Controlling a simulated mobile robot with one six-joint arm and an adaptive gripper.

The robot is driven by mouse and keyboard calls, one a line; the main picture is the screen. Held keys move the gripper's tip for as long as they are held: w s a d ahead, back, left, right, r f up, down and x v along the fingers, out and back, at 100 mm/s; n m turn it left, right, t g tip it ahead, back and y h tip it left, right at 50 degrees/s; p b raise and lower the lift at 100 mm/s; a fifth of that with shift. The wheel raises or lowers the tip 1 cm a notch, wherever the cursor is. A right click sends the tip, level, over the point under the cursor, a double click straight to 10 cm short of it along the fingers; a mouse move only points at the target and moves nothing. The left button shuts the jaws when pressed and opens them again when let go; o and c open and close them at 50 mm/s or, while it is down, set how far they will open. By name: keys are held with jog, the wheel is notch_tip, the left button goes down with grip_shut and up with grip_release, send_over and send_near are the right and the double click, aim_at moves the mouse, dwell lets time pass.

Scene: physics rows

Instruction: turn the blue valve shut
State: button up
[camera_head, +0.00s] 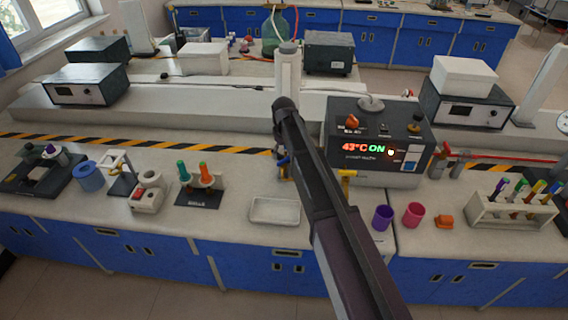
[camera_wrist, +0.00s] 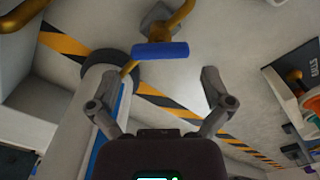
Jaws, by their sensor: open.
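The blue valve handle (camera_wrist: 160,50) shows in the upper middle of the wrist view as a short blue bar on a brass-coloured body (camera_wrist: 160,20). It lies crosswise in that picture. My gripper (camera_wrist: 160,85) is open, with its two fingers apart and nothing between them. The handle appears just beyond the fingertips, roughly centred between them, and I see no contact. In the head view a small part of the blue valve (camera_head: 283,161) shows left of my dark arm. My arm hides the rest there, and the fingers cannot be made out.
A yellow handle (camera_head: 347,173) stands right of my arm, below a heater box (camera_head: 375,140) reading 43°C ON. A white tray (camera_head: 275,211) lies in front. Purple (camera_head: 382,218) and pink (camera_head: 413,215) cups stand right.

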aim_at(283, 159)
jog(key=shift+f+b, duration=1.3)
jog(key=shift+f, duration=0.25)
jog(key=c, duration=0.8)
